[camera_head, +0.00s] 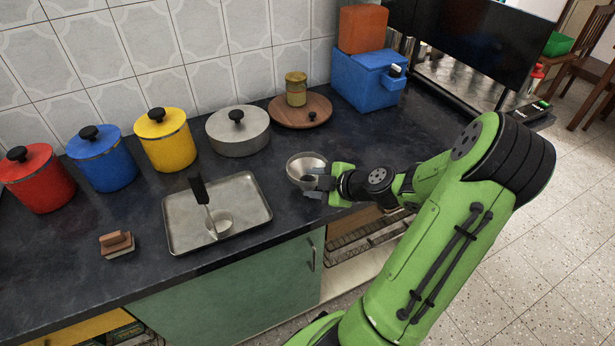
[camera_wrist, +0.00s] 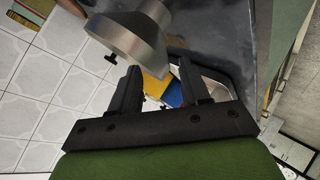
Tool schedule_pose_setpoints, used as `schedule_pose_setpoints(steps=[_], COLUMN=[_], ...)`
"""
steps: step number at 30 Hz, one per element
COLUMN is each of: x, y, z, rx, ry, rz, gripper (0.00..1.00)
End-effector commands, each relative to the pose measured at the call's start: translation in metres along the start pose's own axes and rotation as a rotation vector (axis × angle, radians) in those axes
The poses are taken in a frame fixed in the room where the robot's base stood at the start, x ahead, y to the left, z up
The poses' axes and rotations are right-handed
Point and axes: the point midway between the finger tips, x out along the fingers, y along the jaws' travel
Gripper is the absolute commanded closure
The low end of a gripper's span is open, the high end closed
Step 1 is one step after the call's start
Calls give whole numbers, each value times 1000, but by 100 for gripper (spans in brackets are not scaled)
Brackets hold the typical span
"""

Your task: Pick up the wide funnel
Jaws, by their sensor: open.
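The wide funnel (camera_head: 305,163) is a steel cone with a broad open mouth, on the dark counter right of the metal tray. My gripper (camera_head: 318,184) is at its near right side, open, with fingers very close to it. In the wrist view the funnel (camera_wrist: 138,38) lies at the top, mostly ahead of the left fingertip, its upper part cut off by the frame. The space between the fingertips (camera_wrist: 160,70) holds nothing. I cannot tell whether a finger touches the funnel.
A metal tray (camera_head: 180,235) with a small steel cup and a black-handled tool is left of the funnel. A grey lidded pot (camera_head: 238,133) and a round wooden board (camera_head: 318,116) with a jar stand behind. Red, blue and yellow canisters (camera_head: 166,143) line the wall. The counter's front edge is close.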

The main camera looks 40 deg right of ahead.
Motion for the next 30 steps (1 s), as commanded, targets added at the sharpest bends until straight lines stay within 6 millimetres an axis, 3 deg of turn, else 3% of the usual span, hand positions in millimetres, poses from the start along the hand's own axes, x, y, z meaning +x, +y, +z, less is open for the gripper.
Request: schedule_pose_setpoints(steps=[7, 15, 24, 30], x=[45, 48, 48, 48], y=[0, 2, 1, 1], z=[0, 0, 0, 0], rx=[-1, 0, 0, 0], ry=[3, -1, -1, 0], rz=[-2, 0, -1, -1], gripper=[54, 55, 100, 100])
